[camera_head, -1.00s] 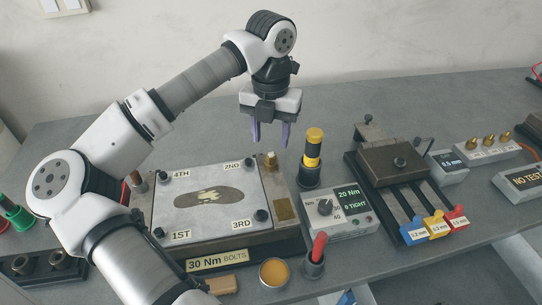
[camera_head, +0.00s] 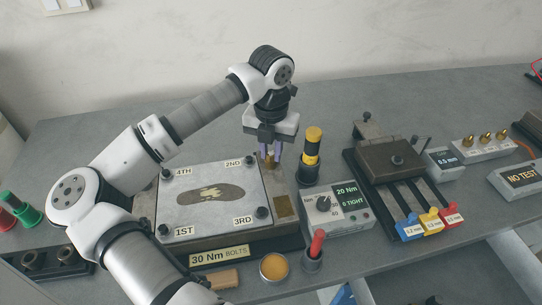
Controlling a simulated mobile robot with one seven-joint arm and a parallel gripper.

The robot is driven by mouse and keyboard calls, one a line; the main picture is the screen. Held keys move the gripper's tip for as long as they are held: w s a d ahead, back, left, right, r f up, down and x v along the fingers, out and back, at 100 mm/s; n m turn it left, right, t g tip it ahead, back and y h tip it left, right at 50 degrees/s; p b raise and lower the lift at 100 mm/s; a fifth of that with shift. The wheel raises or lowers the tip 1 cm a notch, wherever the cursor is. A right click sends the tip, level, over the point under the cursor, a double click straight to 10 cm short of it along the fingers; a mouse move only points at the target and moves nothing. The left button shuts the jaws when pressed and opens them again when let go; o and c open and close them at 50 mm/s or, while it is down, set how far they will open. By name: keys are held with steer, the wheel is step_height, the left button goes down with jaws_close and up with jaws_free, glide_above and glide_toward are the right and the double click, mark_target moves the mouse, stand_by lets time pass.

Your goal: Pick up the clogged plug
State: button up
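The clogged plug, a small brass-coloured piece (camera_head: 270,161), stands upright at the back right corner of the plate fixture, beside the grey plate (camera_head: 213,178) with the insole shape. My gripper (camera_head: 270,157) points straight down over it, with one purple finger on each side. The fingers are close together and appear shut on the plug. The fingertips partly cover it, and I cannot tell whether it is lifted off its seat.
A black and yellow cylinder (camera_head: 312,152) stands just right of my gripper. A 20 Nm control box (camera_head: 337,208) is in front of it. Three brass plugs (camera_head: 484,139) stand on a block at the far right.

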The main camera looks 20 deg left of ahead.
mark_target(271, 154)
jaws_close()
steer(key=shift+r, duration=0.1)
step_height(271, 154, up, 10)
steer(key=b, duration=0.2)
steer(key=shift+b, duration=0.35)
